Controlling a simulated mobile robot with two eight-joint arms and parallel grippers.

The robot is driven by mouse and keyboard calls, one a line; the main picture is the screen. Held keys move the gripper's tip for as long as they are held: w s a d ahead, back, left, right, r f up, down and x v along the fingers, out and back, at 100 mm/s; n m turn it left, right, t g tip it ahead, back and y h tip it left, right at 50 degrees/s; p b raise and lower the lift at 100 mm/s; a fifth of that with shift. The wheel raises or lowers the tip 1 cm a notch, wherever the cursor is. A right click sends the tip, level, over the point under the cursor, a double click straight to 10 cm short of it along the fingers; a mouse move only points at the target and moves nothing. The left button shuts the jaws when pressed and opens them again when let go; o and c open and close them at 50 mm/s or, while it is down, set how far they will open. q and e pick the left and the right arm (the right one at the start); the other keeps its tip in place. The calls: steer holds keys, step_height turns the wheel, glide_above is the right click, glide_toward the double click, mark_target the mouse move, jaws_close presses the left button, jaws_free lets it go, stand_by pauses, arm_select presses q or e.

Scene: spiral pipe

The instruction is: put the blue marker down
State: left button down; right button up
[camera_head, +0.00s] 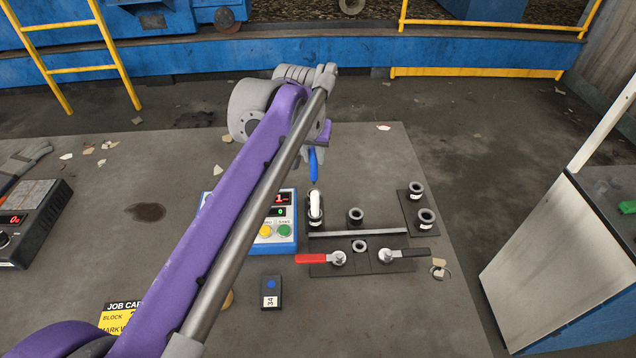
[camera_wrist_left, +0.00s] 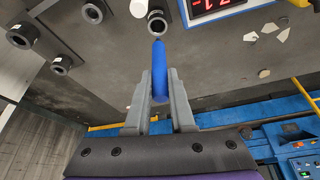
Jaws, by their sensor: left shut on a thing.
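The blue marker (camera_head: 313,166) hangs tip-down from my left gripper (camera_head: 316,147), above the table near the back of the fixture. In the left wrist view the blue marker (camera_wrist_left: 161,75) stands between the two grey fingers of my left gripper (camera_wrist_left: 160,92), which are shut on it. Its tip points toward a dark ring-shaped holder (camera_wrist_left: 154,22) and a white cylinder (camera_wrist_left: 139,8). The tip appears clear of the table. My right gripper is not in view.
A white cylinder stands in a holder (camera_head: 315,207) at the fixture's left. Other dark ring holders (camera_head: 355,215) stand beside it. Red (camera_head: 312,258) and black (camera_head: 410,253) handled valves lie in front. A blue display box (camera_head: 282,240) is left of them.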

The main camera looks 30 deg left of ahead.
mark_target(313, 176)
arm_select(q)
steer(key=f, duration=0.2)
steer(key=shift+s+f, duration=0.2)
steer(key=shift+f, duration=0.15)
steer(key=shift+w+f+b, duration=0.1)
steer(key=shift+f+b, duration=0.25)
steer(key=shift+f, duration=1.75)
steer(key=shift+f, duration=0.15)
steer(key=c, duration=0.8)
jaws_free()
steer(key=shift+o, duration=0.2)
steer(key=p+v, duration=0.1)
steer(key=v, duration=1.1)
